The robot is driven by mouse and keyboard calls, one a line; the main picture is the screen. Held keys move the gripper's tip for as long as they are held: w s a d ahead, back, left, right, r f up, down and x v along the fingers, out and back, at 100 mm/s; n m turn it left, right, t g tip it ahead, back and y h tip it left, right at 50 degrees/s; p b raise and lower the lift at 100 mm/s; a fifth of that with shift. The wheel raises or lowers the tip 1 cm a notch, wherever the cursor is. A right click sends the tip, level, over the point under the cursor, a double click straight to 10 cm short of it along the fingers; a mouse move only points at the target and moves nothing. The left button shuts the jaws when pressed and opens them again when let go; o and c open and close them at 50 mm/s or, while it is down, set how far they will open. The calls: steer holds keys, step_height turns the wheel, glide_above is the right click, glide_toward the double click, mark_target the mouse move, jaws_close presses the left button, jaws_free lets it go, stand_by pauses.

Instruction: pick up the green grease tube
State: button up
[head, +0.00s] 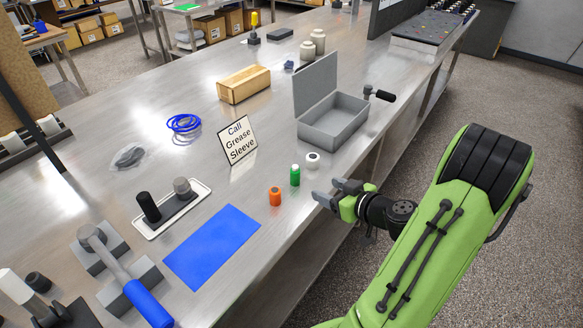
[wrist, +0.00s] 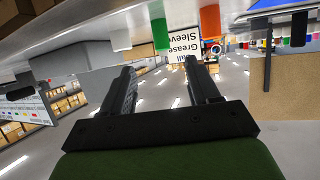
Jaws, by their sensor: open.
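The green grease tube (head: 295,175) stands upright on the metal workbench (head: 150,90), near its front edge. It also shows in the wrist view (wrist: 160,34), at the top and a little left of the space between my fingers. My gripper (head: 325,193) is open and empty at the bench's front edge, just right of the green tube and apart from it. In the wrist view the two fingers (wrist: 160,85) are spread, with no object between them. An orange tube (head: 275,195) stands close to the left of the green one, and a white roll (head: 312,160) sits behind it.
A "Call Grease Sleeve" sign (head: 238,140) stands behind the tubes. A grey open box (head: 335,122) is further back. A blue mat (head: 212,248) and a tray (head: 172,208) with two cylinders lie to the left. The bench between the mat and orange tube is clear.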

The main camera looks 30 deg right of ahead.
mark_target(298, 176)
steer(key=x, duration=0.5)
steer(key=p+x, duration=0.1)
steer(key=x, duration=0.4)
steer(key=shift+a+r, duration=0.15)
steer(key=shift+a, duration=0.05)
steer(key=p+x, duration=0.1)
steer(key=x, duration=0.4)
steer(key=shift+w+d, duration=0.1)
steer(key=shift+d, duration=0.05)
steer(key=shift+c, duration=0.9)
steer(key=c, duration=0.9)
steer(key=shift+o, duration=0.2)
steer(key=shift+r, duration=0.15)
